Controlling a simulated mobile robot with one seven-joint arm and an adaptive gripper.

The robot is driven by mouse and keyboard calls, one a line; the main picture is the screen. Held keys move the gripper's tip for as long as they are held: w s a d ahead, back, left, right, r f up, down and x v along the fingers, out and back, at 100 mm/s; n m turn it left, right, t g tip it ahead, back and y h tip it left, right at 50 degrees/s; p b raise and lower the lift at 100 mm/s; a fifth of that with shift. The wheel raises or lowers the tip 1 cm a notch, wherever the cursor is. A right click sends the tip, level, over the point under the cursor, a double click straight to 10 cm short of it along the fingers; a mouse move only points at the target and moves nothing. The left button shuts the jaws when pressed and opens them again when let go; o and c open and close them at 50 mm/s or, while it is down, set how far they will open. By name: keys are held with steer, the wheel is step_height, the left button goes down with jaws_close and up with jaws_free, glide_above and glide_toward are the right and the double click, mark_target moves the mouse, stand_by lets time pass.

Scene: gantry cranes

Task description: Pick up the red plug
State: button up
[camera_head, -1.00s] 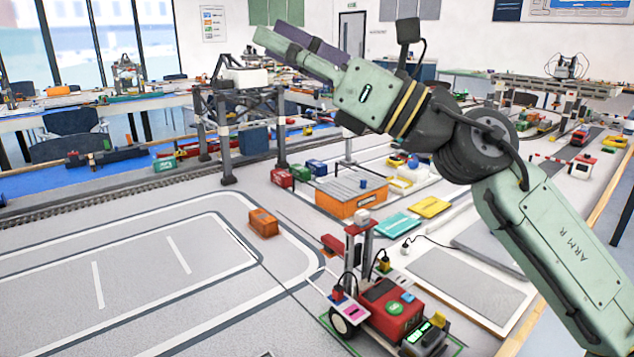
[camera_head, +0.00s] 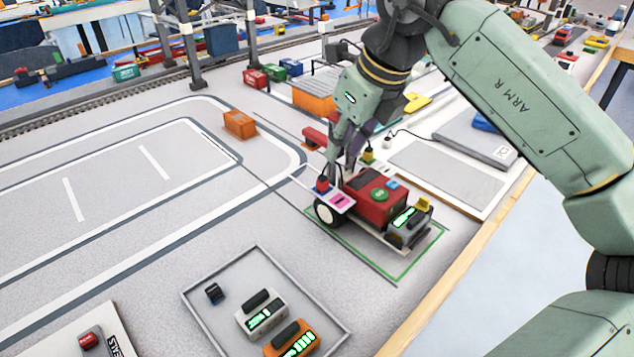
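The red plug (camera_head: 322,185) is small. It stands on the pale plate (camera_head: 338,203) at the left side of a small wheeled vehicle (camera_head: 375,204) with a red body. My gripper (camera_head: 343,160) points down over the vehicle, just above and slightly right of the plug. Its pale green and dark purple fingers look apart, with nothing visibly held. The fingers cover part of the vehicle's mast. I cannot tell the exact height gap between fingertips and plug.
A yellow plug (camera_head: 368,157) stands behind the red body. A grey tray (camera_head: 190,296) with several small modules lies in front. An orange block (camera_head: 240,123) is to the left. The table's wooden edge (camera_head: 440,292) runs at the right. The marked floor on the left is mostly clear.

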mark_target(323, 176)
steer(key=x, duration=0.3)
steer(key=p+x, duration=0.1)
steer(key=x, duration=0.5)
steer(key=shift+s+a+r+p, duration=0.1)
steer(key=shift+s+a+p, duration=0.05)
steer(key=shift+a+p, duration=0.15)
steer(key=shift+c, duration=0.4)
jaws_close()
